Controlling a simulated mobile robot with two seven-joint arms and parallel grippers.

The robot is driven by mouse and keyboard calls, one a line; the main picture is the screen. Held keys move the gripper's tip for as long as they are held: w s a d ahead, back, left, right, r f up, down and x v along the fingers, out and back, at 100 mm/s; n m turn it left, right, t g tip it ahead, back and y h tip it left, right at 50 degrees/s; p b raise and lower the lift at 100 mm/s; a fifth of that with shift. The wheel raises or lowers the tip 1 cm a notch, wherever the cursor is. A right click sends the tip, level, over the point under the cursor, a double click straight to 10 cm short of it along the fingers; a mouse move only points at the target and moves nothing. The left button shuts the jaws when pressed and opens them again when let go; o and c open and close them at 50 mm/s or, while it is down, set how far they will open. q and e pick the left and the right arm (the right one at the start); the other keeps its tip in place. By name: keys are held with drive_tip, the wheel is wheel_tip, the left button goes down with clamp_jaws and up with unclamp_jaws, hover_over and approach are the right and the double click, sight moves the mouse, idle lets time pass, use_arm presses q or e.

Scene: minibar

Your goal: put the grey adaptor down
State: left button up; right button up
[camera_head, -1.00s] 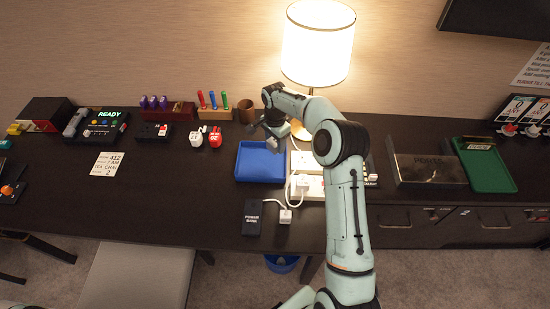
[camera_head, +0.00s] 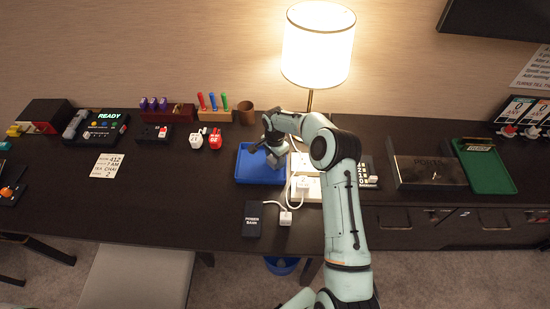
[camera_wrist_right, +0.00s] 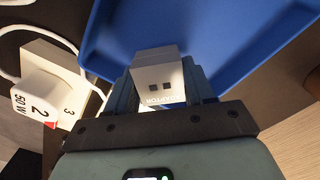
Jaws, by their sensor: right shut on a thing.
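My right gripper (camera_head: 272,151) is over the blue tray (camera_head: 254,175), near its right side. In the right wrist view the grey adaptor (camera_wrist_right: 157,72) is between the two fingers of this gripper (camera_wrist_right: 160,82). I cannot tell whether the adaptor touches the tray. In the head view the gripper hides the adaptor. My left gripper is not in view.
Right of the tray is a white power strip (camera_head: 306,188) with plugs and cables. In front lie a black power bank (camera_head: 253,218) and a small white charger (camera_head: 286,218). A lamp (camera_head: 318,45) stands behind.

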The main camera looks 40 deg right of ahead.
drive_tip(key=o, duration=1.1)
drive_tip(key=shift+f, duration=0.1)
wheel_tip(320, 180, up, 12)
drive_tip(key=shift+r, duration=0.2)
